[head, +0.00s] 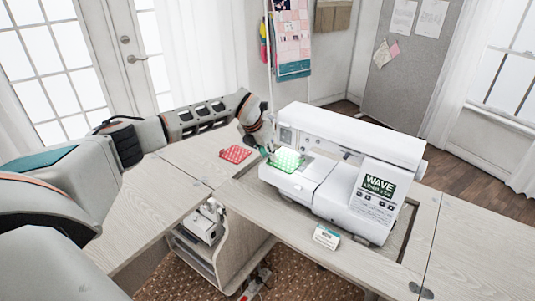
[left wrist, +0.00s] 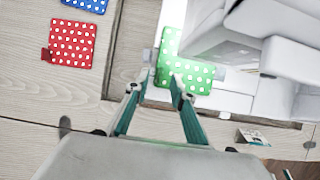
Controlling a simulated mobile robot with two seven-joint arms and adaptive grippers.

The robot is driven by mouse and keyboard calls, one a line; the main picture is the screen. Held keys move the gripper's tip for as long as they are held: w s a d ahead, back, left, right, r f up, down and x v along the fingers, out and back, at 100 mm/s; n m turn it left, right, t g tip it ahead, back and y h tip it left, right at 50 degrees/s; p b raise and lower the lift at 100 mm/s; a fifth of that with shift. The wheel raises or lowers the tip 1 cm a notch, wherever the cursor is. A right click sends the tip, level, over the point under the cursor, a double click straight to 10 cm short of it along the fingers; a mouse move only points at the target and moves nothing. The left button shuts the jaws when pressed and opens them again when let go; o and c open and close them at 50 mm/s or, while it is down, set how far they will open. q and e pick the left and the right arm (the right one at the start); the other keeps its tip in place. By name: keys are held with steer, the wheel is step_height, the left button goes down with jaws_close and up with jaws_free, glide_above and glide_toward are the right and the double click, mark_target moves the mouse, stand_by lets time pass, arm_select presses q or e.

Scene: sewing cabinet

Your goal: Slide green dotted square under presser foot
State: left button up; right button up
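The green dotted square (head: 288,159) lies on the bed of the white sewing machine (head: 345,165), left of its needle area. In the left wrist view the green square (left wrist: 190,76) reaches to the machine head's edge, which covers part of its right side. The presser foot cannot be made out. My left gripper (head: 264,150) is low at the square's left edge. In the left wrist view its fingertips (left wrist: 163,82) are apart, one beside the square's near left corner and one over its near edge. Whether they touch it is unclear. My right gripper is not in view.
A red dotted square (head: 235,154) lies on the table left of the machine. A blue dotted square (left wrist: 86,4) shows beyond it in the wrist view. A small white box (head: 327,237) stands in front of the machine. The left tabletop (head: 150,210) is mostly clear.

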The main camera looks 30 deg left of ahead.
arm_select(q)
steer(key=v, duration=1.2)
stand_by(0.5)
